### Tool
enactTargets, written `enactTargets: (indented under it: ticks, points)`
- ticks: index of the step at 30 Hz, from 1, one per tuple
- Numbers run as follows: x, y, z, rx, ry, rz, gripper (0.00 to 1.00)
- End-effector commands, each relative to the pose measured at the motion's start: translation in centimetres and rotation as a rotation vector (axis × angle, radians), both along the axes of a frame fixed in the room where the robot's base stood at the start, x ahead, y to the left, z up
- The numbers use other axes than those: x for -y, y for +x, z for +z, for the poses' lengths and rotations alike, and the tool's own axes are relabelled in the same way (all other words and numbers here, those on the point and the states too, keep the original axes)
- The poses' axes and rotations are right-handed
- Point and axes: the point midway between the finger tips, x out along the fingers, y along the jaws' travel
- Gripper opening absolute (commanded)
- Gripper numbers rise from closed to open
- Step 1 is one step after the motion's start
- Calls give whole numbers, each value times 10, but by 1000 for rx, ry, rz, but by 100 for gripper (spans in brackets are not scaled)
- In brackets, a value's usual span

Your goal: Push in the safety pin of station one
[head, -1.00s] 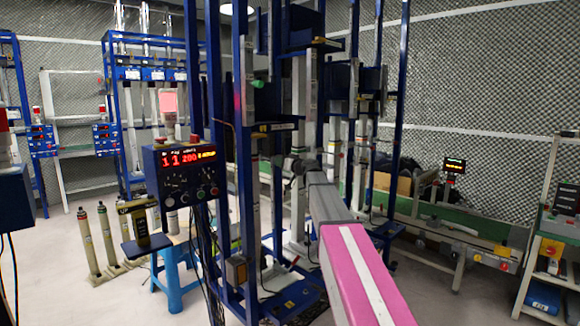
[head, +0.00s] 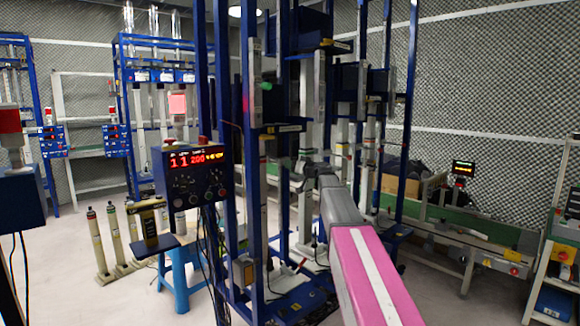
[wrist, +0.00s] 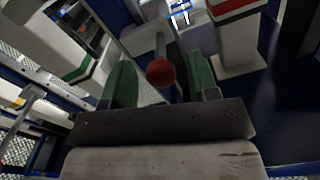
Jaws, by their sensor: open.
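In the wrist view a red round knob (wrist: 160,73) on a grey rod, which looks like the safety pin, shows between the two green fingers of my gripper (wrist: 159,63). The fingers are apart, with a gap on each side of the knob; I cannot tell how far the knob is from the palm. In the head view my pink and grey arm reaches into a blue-framed station (head: 246,170), and my gripper (head: 298,172) is small and dark among its posts. The pin cannot be made out there. No label confirms the station's number.
A control box (head: 191,175) with red digits hangs on the frame's left side. A green-topped conveyor (head: 470,225) runs at right. White and grey posts crowd my gripper. Floor is clear at lower left.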

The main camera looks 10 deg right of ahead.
Motion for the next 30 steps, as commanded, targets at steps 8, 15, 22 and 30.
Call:
enactTargets:
  ticks: [8, 15, 22, 30]
  points:
    - [31, -47, 0, 0, 0, 0, 54]
    - [46, -66, 0, 0, 0, 1, 54]
    - [47, -65, 0, 0, 0, 2, 54]
    - [34, -82, -45, -96, -34, 26, 54]
